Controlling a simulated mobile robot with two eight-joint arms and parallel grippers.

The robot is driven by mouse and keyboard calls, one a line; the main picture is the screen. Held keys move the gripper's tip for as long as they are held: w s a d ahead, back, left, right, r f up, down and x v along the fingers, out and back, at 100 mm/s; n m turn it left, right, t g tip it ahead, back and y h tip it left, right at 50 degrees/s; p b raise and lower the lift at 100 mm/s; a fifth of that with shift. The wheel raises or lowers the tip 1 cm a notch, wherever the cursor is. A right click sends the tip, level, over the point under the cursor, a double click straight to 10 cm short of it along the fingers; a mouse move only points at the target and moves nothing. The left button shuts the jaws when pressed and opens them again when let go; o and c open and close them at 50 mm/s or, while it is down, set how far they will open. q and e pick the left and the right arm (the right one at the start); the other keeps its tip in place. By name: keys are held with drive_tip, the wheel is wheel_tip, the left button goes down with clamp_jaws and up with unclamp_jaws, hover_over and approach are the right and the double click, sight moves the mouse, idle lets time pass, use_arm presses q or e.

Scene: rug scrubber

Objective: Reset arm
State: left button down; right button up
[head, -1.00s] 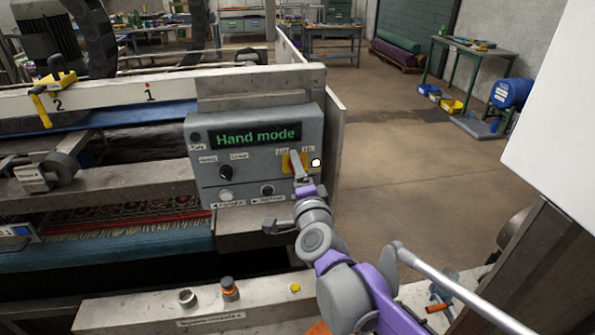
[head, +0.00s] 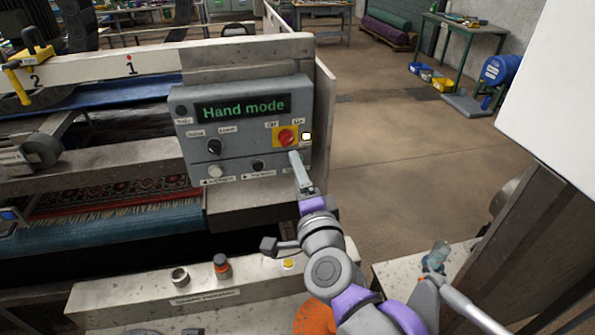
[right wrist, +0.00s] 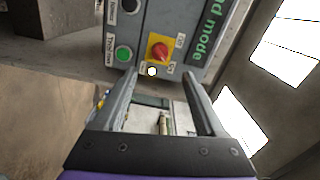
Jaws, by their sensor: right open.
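The grey control box (head: 240,135) shows "Hand mode" in green on its display (head: 243,107). A red rotary switch (head: 286,137) sits on a yellow plate at its right, with a bright white lamp (head: 306,136) beside it. My right gripper (head: 296,163) is just below the switch in the head view. In the right wrist view, my right gripper (right wrist: 160,88) is open and empty, with the red switch (right wrist: 159,51) beyond its fingertips and apart from them. My left gripper is not in view.
A black knob (head: 214,146) and lower buttons (head: 215,171) are on the box. A ledge in front carries an orange-collared button (head: 222,265) and a yellow button (head: 288,263). A red patterned rug (head: 120,195) lies in the machine at left. Open floor (head: 400,150) lies right.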

drive_tip(key=shift+f, duration=0.1)
drive_tip(key=s+d+f+n+g+h, duration=0.1)
drive_tip(key=s+d+f+n+g, duration=0.5)
drive_tip(key=s+f, duration=0.4)
drive_tip(key=s+d+f+n+g+h, duration=0.2)
drive_tip(key=s+d+f+n+g, duration=0.4)
drive_tip(key=f, duration=1.1)
drive_tip(key=s+d+n, duration=0.2)
drive_tip(key=s+d, duration=0.2)
drive_tip(key=shift+s+f, duration=0.15)
drive_tip(key=shift+f, duration=0.05)
